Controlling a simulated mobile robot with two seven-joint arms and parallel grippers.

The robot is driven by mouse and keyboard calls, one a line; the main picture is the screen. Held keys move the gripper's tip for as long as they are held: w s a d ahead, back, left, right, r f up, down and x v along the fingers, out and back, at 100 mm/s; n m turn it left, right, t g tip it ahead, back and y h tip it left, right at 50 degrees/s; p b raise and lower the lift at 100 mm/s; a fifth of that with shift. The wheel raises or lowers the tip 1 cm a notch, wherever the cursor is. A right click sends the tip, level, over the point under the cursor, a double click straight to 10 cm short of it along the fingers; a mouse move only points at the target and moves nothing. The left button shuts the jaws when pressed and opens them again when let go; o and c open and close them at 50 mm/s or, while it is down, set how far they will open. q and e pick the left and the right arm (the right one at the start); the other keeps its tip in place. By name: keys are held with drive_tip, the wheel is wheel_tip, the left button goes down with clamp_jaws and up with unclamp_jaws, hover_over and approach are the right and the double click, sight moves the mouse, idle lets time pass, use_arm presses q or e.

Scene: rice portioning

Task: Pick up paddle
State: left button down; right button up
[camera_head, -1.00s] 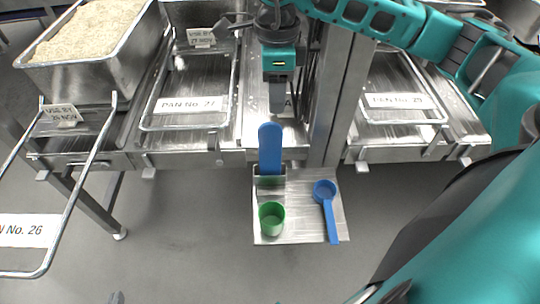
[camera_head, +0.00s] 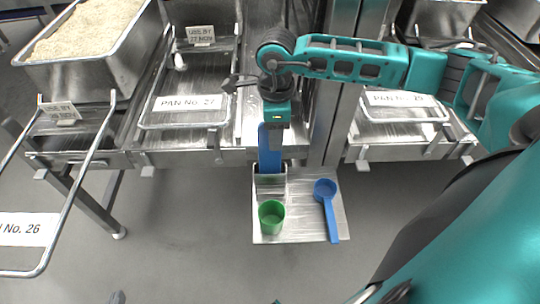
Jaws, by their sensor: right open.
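The blue paddle (camera_head: 265,153) stands upright in a small metal holder (camera_head: 270,184) at the back of a metal shelf (camera_head: 300,212). My right gripper (camera_head: 274,145) points down at the paddle's upper part and overlaps it in the picture. It is open; a grey finger shows in front of the blue. I cannot tell whether the fingers touch the paddle. My left gripper is not in view.
A green cup (camera_head: 271,217) and a blue scoop (camera_head: 326,196) sit on the shelf near the paddle. A rice-filled metal pan (camera_head: 88,75) stands at upper left. Labelled wire-framed pan places line the bench. The floor in front is clear.

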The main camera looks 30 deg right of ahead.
drive_tip(key=shift+c, duration=0.3)
clamp_jaws()
drive_tip(key=shift+r, duration=0.15)
